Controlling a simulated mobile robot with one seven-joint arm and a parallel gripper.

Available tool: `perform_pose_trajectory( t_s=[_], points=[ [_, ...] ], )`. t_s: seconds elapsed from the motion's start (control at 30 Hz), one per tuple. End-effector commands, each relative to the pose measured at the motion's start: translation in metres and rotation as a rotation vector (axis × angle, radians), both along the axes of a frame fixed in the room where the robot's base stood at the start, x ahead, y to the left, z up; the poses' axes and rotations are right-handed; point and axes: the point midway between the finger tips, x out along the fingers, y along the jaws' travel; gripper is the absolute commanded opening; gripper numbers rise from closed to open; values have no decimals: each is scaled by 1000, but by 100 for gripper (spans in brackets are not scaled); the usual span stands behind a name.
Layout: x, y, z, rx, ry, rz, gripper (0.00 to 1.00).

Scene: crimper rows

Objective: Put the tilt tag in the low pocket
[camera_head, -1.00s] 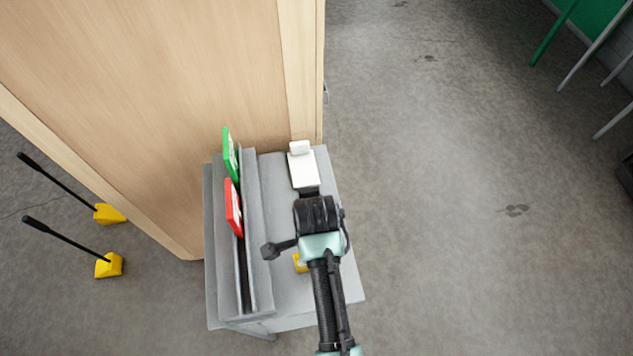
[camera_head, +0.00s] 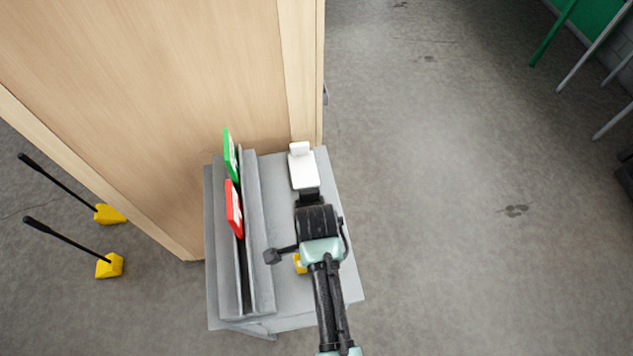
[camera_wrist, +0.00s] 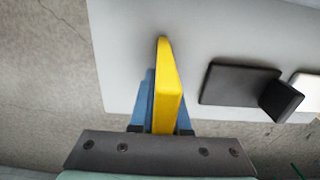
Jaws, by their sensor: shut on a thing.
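My gripper (camera_wrist: 165,108) is shut on a thin yellow tag (camera_wrist: 168,84), which stands on edge between the blue fingers in the wrist view. In the head view only a small bit of the yellow tag (camera_head: 299,263) shows beside my arm, which hides the fingers. A grey slotted rack (camera_head: 260,288) runs along the left of the grey stand. A green tag (camera_head: 229,154) and a red tag (camera_head: 233,208) stand upright in its slot. I cannot tell which pocket is the low one, nor whether the yellow tag touches the stand.
A white and black item stands on the grey stand (camera_head: 345,280); its white part (camera_head: 302,170) and black part (camera_wrist: 238,84) show. A wooden panel (camera_head: 150,90) rises behind. Two yellow blocks with black rods (camera_head: 109,265) are on the floor at left.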

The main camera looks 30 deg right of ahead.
Motion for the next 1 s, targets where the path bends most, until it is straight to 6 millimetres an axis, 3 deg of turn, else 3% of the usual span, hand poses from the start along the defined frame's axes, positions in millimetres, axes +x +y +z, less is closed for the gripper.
perform_pose_trajectory(
  t_s=[0.27, 0.73, 1.0],
  points=[
    [1, 0, 5, 0, -1, 0, 0],
    [2, 0, 84, -1, -5, 1, 0],
    [0, 0, 101, 0, 0, -1, 0]
  ],
)
